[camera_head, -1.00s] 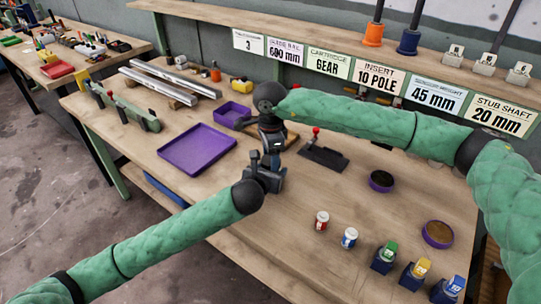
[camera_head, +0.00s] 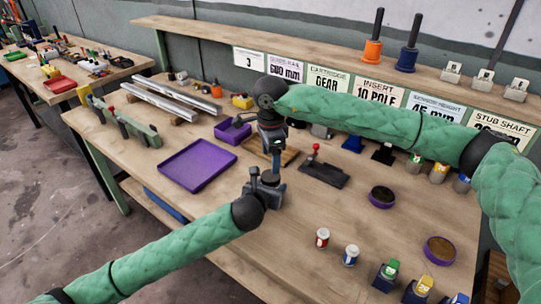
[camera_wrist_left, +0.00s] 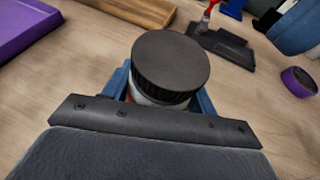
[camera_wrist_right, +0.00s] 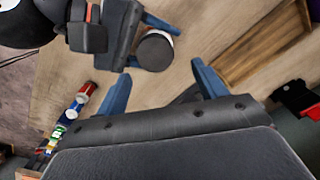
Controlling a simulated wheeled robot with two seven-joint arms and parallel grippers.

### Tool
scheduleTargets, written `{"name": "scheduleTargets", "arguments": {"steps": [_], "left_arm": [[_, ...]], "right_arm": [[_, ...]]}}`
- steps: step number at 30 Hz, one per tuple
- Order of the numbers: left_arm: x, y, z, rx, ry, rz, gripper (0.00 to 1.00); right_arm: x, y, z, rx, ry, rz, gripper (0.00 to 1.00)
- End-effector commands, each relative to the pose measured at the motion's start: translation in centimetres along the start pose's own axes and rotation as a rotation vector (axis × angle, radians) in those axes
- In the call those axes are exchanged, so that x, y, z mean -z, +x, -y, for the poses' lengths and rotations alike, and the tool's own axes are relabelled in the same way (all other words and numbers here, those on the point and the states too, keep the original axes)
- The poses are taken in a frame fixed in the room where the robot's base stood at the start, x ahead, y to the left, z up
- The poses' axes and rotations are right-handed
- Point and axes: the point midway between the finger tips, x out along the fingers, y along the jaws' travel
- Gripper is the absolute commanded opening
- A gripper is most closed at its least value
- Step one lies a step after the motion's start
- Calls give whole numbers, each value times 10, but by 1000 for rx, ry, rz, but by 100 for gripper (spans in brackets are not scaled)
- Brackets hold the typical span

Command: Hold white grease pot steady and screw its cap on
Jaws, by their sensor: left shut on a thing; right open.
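The white grease pot (camera_wrist_left: 150,99) is between the blue fingers of my left gripper (camera_wrist_left: 163,100), which is shut on it. A black ribbed cap (camera_wrist_left: 170,58) sits on top of the pot; how tightly it is seated I cannot tell. The cap (camera_head: 270,178) also shows in the head view at my left gripper (camera_head: 266,186). My right gripper (camera_head: 276,152) is open and empty, pointing down just above the cap. In the right wrist view the cap (camera_wrist_right: 155,50) lies beyond the spread fingers of my right gripper (camera_wrist_right: 161,70).
A purple tray (camera_head: 197,165) lies to the left, with a small purple bin (camera_head: 231,133) behind. A dark fixture with a red knob (camera_head: 322,172) stands to the right. Small jars (camera_head: 351,254) and purple round dishes (camera_head: 382,196) are at the right. The table between is clear.

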Motion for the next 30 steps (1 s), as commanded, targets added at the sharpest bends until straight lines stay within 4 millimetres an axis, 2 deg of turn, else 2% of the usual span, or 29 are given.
{"name": "scheduleTargets", "arguments": {"steps": [2, 8, 21, 30], "left_arm": [[1, 0, 0, 1, 0, -1, 0], [0, 0, 0, 1, 0, 0, 0], [0, 0, 0, 1, 0, 0, 0], [0, 0, 0, 0, 0, 0, 0]], "right_arm": [[0, -14, 3, 11, -20, -1, 70], [-1, -20, 1, 4, -227, 1, 70], [-2, -21, -4, -16, -810, 15, 70], [-2, -20, -4, -17, -1011, 18, 70]]}}
